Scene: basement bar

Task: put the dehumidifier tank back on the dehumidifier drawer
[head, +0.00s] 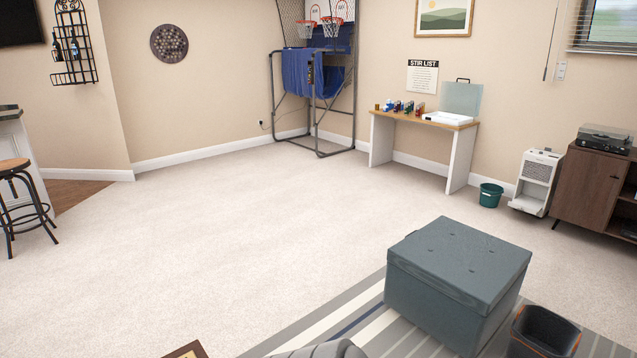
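The white dehumidifier (540,172) stands on the carpet against the back wall at the right, beside a wooden cabinet. Its lower front is open, and a low white drawer (527,206) sticks out at floor level. I see no tank on the drawer. I cannot pick out the tank with certainty anywhere in the head view. Neither of my grippers is in view.
A teal bucket (491,194) stands left of the dehumidifier. A desk (463,127) holds small bottles and a white case (447,119) with a raised clear lid. A grey ottoman (455,275) and dark bin (543,333) stand in front.

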